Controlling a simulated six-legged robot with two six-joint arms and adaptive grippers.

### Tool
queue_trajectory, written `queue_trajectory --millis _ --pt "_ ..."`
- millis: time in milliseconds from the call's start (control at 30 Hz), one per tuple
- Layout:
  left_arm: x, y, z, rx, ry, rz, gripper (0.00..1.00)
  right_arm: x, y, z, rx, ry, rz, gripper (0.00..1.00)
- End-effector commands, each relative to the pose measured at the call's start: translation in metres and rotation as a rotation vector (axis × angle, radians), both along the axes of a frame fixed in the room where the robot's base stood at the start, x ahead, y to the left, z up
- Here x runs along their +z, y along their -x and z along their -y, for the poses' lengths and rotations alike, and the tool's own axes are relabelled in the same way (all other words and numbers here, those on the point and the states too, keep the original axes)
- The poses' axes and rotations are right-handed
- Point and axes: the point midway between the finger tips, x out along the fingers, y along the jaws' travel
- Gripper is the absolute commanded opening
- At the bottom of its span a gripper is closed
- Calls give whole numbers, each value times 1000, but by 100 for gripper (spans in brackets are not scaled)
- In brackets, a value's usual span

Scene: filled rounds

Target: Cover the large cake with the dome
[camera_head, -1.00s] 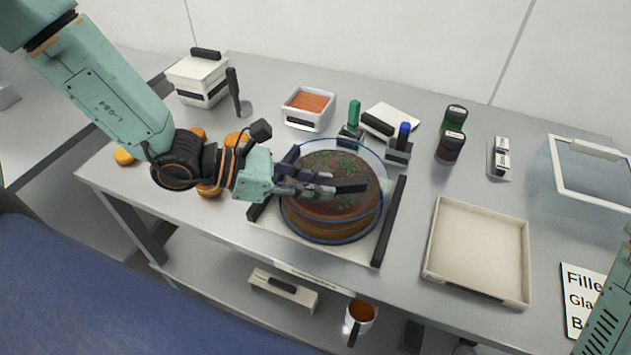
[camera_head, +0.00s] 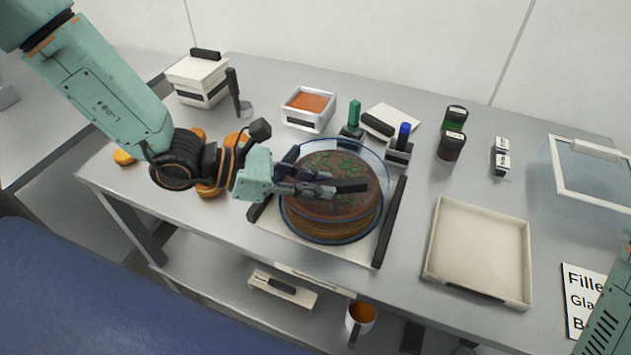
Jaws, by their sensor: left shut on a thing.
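The large brown cake (camera_head: 330,218) with green bits on top sits on a pale board (camera_head: 366,252) with dark side bars. A clear dome (camera_head: 384,190) with a blue-tinted rim is around the cake, its lower rim near the board. I cannot tell whether the rim touches the board. My left gripper (camera_head: 335,187) reaches in from the left, over the cake, and is shut on the dome's dark handle (camera_head: 350,186). The fingers hide part of the cake top. My right gripper is out of view; only a piece of my right arm shows at the lower right edge.
An empty cream tray (camera_head: 480,245) lies to the right, near a clear-lidded box (camera_head: 592,172). Behind the cake stand a green-handled tool (camera_head: 354,113), a blue-topped one (camera_head: 403,134), dark jars (camera_head: 452,145) and an orange-filled tub (camera_head: 309,106). Orange-brown rounds (camera_head: 124,157) lie at left.

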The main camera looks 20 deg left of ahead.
Motion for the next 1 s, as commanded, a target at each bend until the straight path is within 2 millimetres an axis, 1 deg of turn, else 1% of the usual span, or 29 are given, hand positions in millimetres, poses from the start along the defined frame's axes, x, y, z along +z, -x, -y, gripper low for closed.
queue_trajectory --millis 733,767,1000 --pt "-5 0 0 0 0 1 0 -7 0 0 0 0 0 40" --pt "-5 0 0 0 1 0 21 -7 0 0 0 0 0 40" --pt "-5 0 0 0 1 0 41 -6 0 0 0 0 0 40"
